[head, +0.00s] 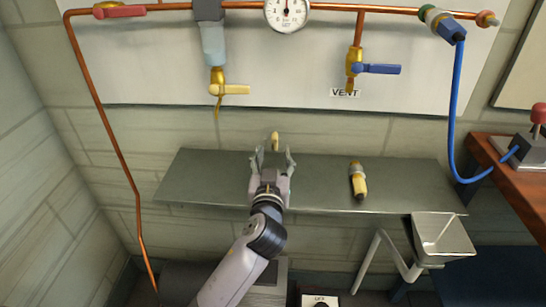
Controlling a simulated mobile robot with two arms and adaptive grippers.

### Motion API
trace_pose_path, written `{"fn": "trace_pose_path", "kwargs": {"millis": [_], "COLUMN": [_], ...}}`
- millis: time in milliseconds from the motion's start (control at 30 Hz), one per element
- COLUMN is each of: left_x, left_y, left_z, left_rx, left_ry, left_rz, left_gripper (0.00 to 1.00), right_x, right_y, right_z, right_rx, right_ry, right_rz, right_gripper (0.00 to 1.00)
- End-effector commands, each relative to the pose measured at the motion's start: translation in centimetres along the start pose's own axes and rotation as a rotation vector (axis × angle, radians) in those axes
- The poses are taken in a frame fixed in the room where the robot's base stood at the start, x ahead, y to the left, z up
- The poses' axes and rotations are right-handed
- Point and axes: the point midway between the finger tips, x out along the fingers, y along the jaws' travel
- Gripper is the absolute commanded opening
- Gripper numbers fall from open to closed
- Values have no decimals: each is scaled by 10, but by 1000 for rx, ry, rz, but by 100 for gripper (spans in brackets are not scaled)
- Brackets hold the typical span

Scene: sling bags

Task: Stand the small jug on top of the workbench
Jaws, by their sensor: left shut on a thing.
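My left gripper (273,158) reaches up from the bottom over the grey shelf (215,178). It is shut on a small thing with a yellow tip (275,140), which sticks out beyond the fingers. The fingers hide most of this thing, and I cannot tell whether it is the small jug. No other thing in view is clearly a jug. A brown wooden bench top (499,174), which may be the workbench, shows at the right edge. My right gripper is not in view.
A yellow and dark tool-like thing (358,181) lies on the shelf, right of my gripper. A metal hopper (443,237) is below the shelf's right end. A blue hose (455,115) runs down to a box with a red knob (538,114) on the bench. The shelf's left part is clear.

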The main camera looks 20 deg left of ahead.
Motion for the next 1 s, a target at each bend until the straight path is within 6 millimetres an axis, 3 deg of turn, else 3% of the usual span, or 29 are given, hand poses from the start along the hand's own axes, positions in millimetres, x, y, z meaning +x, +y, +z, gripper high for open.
{"fn": "trace_pose_path", "kwargs": {"millis": [67,100,400,833,1000], "left_x": [0,0,0,0,-29], "left_y": [0,0,0,0,0], "left_z": [1,1,0,-2,1], "left_rx": [-1,0,0,0,-3], "left_ry": [1,0,1,1,-3], "left_rz": [0,0,0,0,1], "left_gripper": [19,55,75,77,77], "right_x": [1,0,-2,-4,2], "right_y": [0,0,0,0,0], "right_z": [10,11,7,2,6], "right_rx": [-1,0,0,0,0], "right_ry": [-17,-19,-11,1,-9], "right_rz": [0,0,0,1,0], "right_gripper": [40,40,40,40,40]}}
